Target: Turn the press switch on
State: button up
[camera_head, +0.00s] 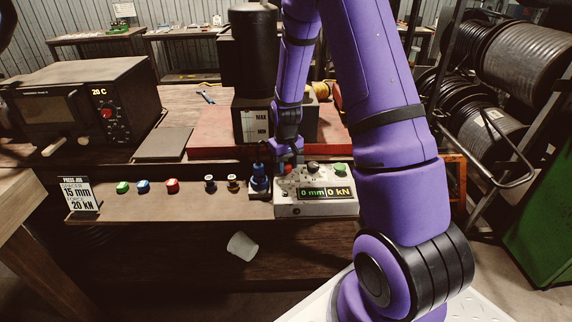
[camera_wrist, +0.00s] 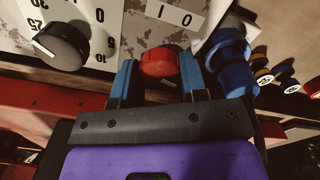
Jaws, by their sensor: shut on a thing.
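The press control box (camera_head: 315,207) is a worn white panel with a display reading 0 mm and 0 kN. Its red switch knob (camera_wrist: 158,66) lies beneath a white label (camera_wrist: 170,13) marked 1 and 0 in the wrist view. My gripper (camera_wrist: 159,76) has its blue fingers on both sides of the red knob and is shut on it. In the head view my gripper (camera_head: 291,147) is at the box's left end, where the arm partly hides the switch. I cannot tell which mark the knob points to.
A black dial (camera_wrist: 62,46) with numbers is beside the switch. A blue fitting (camera_head: 259,180) stands close to the box's left side. Several coloured caps, including a red one (camera_head: 172,186), line the bench ledge. The black press (camera_head: 252,60) rises behind. A white cup (camera_head: 242,246) shows below the ledge.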

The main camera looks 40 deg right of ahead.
aim_at(286, 164)
jog(key=m, duration=0.5)
jog(key=shift+m, duration=0.4)
dwell(0.3)
jog(key=o, duration=0.9)
jog(key=shift+r, duration=0.1)
notch_tip(286, 164, up, 11)
jog(key=shift+f, duration=0.15)
